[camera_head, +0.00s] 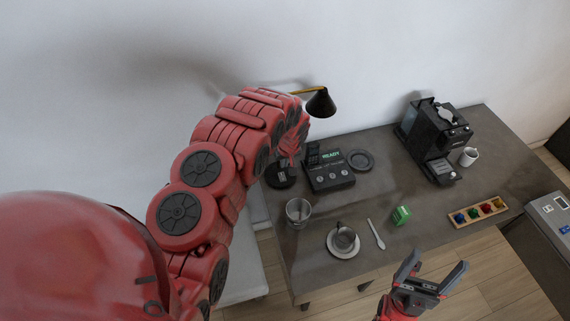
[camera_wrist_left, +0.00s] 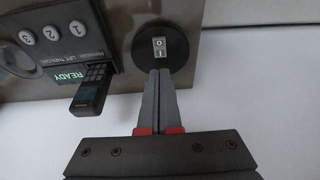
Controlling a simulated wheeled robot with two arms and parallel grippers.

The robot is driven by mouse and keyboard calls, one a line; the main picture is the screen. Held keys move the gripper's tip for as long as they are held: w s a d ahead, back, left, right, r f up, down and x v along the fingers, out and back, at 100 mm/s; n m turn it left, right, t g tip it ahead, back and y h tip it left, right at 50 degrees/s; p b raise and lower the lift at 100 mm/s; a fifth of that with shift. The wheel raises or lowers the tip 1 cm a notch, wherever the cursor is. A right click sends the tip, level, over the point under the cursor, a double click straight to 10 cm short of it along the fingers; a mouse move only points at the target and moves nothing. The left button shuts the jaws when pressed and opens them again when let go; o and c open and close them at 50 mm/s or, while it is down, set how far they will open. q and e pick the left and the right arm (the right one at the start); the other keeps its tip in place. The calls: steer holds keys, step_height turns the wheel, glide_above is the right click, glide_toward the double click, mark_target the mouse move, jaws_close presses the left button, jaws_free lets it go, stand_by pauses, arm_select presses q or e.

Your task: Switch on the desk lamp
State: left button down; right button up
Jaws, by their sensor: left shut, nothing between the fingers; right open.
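The desk lamp has a black cone shade (camera_head: 321,104) on a yellowish arm, with no glow visible. Its round black base (camera_head: 281,176) is partly hidden by my left arm in the head view. In the left wrist view the base (camera_wrist_left: 178,58) carries a small rocker switch (camera_wrist_left: 159,47) marked O and I. My left gripper (camera_wrist_left: 160,72) is shut and empty, its tips over the base just beside the I end of the switch. I cannot tell whether they touch it. My right gripper (camera_head: 435,270) is open and empty, off the table's front edge.
A black device with a READY display (camera_head: 330,170) and upright handset stands right beside the lamp base.

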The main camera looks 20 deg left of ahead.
mark_target(282, 174)
arm_select(q)
steer(key=b+x, duration=0.5)
steer(key=x, duration=0.3)
steer(key=shift+f, duration=0.25)
steer(key=shift+w+a+f+b, duration=0.2)
steer(key=shift+w+f+b, duration=0.1)
steer(key=shift+b, duration=0.25)
